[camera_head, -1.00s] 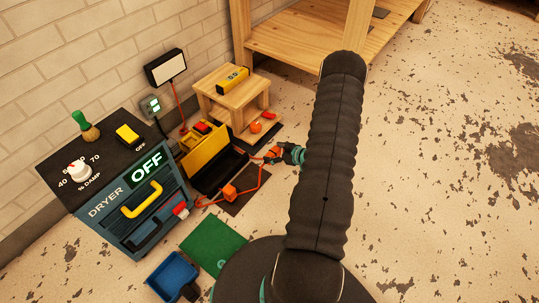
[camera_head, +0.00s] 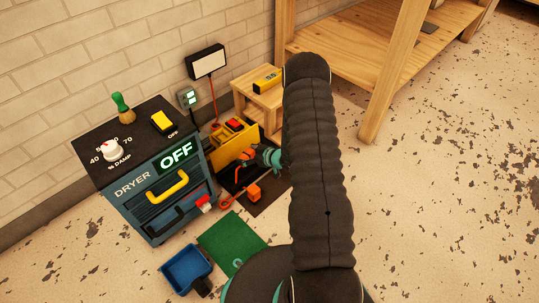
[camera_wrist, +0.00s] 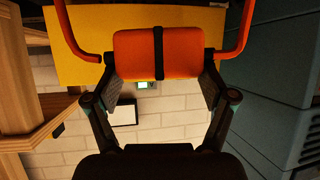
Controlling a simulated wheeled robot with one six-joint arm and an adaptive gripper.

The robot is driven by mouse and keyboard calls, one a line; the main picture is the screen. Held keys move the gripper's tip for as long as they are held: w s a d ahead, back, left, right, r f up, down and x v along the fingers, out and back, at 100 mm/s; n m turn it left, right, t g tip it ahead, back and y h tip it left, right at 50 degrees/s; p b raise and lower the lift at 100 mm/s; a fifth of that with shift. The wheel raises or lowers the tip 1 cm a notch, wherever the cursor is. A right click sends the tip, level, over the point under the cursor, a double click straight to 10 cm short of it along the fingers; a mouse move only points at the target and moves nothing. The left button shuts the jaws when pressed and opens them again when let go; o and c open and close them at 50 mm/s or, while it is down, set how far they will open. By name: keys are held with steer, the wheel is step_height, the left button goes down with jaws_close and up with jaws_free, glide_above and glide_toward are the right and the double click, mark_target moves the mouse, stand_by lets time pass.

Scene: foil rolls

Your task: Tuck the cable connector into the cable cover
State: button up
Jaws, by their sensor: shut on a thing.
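My gripper (camera_head: 258,157) is shut on an orange cable connector (camera_wrist: 158,55) with a black band across its middle. In the wrist view, orange cable runs from both sides of it. In the head view, my gripper is at the right part of a yellow and black open box (camera_head: 229,144), which looks like the cable cover. A yellow face (camera_wrist: 78,48) fills the top of the wrist view behind the connector. I cannot tell whether the connector touches the box or is inside it. An orange block (camera_head: 253,192) lies on a dark mat in front, with orange cable beside it.
The dryer cabinet (camera_head: 150,180) reading OFF stands left of the box. A small wooden stool (camera_head: 262,100) is behind it, and a tall wooden bench (camera_head: 372,105) is at the right. A green mat (camera_head: 229,240) and blue bin (camera_head: 186,268) lie in front. The right floor is clear.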

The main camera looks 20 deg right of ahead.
mark_target(247, 155)
steer(key=shift+w+a, duration=0.55)
steer(key=shift+a, duration=0.35)
steer(key=shift+w+m+h, duration=0.3)
steer(key=shift+m+h, duration=0.1)
steer(key=shift+w+d+m+t+h, duration=0.15)
steer(key=shift+d+m+h, duration=0.1)
steer(key=shift+d, duration=0.15)
steer(key=shift+w+d+m+t+h, duration=0.1)
steer(key=shift+d+m+t+h, duration=0.05)
steer(key=shift+d+m, duration=0.15)
steer(key=shift+w+d+f, duration=0.1)
steer(key=shift+d+f, duration=0.05)
steer(key=shift+d, duration=0.15)
steer(key=shift+f+b, duration=0.95)
steer(key=shift+f, duration=3.45)
